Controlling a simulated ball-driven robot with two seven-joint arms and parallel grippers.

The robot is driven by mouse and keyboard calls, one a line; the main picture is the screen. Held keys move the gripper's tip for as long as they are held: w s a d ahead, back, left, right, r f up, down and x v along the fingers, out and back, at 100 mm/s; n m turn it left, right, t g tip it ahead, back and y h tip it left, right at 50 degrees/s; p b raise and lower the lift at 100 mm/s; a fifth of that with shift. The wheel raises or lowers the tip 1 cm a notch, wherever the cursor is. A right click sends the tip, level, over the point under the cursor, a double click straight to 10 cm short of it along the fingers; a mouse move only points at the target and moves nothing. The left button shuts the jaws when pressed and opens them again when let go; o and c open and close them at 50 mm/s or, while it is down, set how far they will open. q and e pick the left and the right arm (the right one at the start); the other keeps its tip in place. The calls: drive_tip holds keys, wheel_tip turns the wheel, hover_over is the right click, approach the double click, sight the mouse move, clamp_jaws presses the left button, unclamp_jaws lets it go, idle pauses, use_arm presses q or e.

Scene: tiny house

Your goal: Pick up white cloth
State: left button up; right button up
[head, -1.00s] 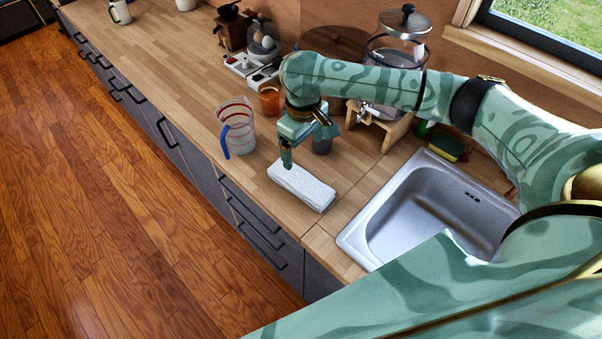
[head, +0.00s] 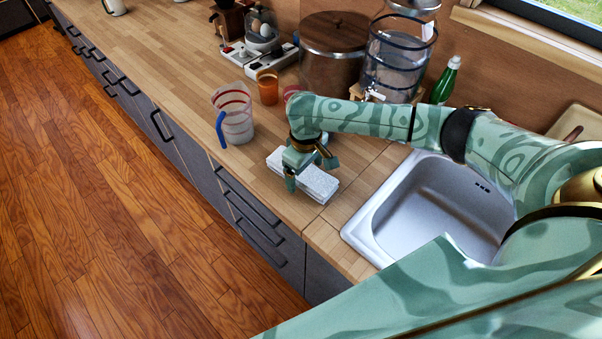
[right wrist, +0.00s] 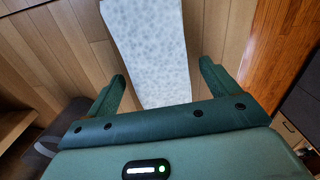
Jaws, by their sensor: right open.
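The white cloth (head: 318,183) lies folded flat on the wooden counter, left of the sink. It also shows in the right wrist view (right wrist: 150,50), as a pale speckled strip running up between the fingers. My right gripper (head: 307,178) is directly over the cloth and hides part of it. In the right wrist view my right gripper (right wrist: 163,82) is open, with one finger on each side of the cloth and nothing held. I cannot tell whether the fingertips touch the counter. My left gripper is not in view.
A measuring jug (head: 233,115) with a blue handle stands left of the cloth. An orange cup (head: 267,88) and a glass dispenser (head: 395,60) stand behind. The metal sink (head: 430,205) is to the right. The counter's front edge is close by.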

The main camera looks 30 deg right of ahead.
sight(305, 171)
drive_tip(key=shift+r, duration=0.1)
drive_tip(key=c, duration=1.1)
drive_tip(key=shift+r, duration=0.1)
drive_tip(key=shift+r, duration=0.3)
wheel_tip(305, 171, up, 3)
drive_tip(key=shift+f+p, duration=0.2)
drive_tip(key=shift+p, duration=0.7)
drive_tip(key=s+r+p, duration=0.2)
drive_tip(key=r, duration=0.1)
drive_tip(key=s+r+p, duration=0.1)
drive_tip(key=s+r, duration=0.1)
drive_tip(key=shift+a+r, duration=0.25)
drive_tip(key=shift+a, duration=0.15)
drive_tip(key=s+r+p, duration=0.1)
drive_tip(key=s, duration=0.2)
drive_tip(key=s+a+r+p, duration=0.1)
drive_tip(key=s, duration=0.2)
drive_tip(key=s+a+r+p, duration=0.1)
drive_tip(key=s+r, duration=0.1)
drive_tip(key=s, duration=0.1)
drive_tip(key=shift+s, duration=0.4)
drive_tip(key=shift+o, duration=0.6)
